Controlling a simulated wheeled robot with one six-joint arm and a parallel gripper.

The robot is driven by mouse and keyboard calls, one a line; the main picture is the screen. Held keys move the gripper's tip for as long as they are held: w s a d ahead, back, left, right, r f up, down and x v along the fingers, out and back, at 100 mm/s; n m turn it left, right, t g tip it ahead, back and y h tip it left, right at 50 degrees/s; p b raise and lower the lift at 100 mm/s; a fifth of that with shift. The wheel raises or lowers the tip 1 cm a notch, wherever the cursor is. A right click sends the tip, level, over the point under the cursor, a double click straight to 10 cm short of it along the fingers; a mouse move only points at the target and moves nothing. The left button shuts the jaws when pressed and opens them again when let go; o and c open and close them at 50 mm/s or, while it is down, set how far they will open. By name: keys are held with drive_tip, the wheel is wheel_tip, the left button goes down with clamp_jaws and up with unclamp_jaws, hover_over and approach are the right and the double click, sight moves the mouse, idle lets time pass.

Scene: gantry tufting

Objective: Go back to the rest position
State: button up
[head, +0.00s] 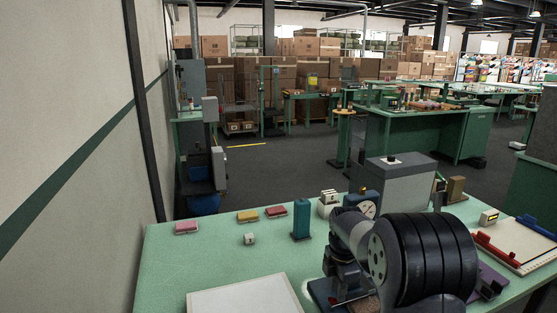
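My arm (420,258) reaches in from the lower right over the green table (178,262), large and dark with a ribbed black section. Its grey links bend at the left and lead down to the dark end, where my gripper (346,286) appears to be, low over the front of the table. The fingers are too small and too covered to make out, so I cannot tell whether they are open or hold anything. A dark-edged item with a brown surface (364,304) lies just below, partly cut off by the frame and the arm.
A white board (245,298) lies at front left. A clipboard-like tray (515,245) is at right. The table's left middle is fairly clear.

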wheel_tip(320, 180, down, 2)
drive_tip(key=shift+f, duration=0.2)
drive_tip(key=shift+m, duration=0.3)
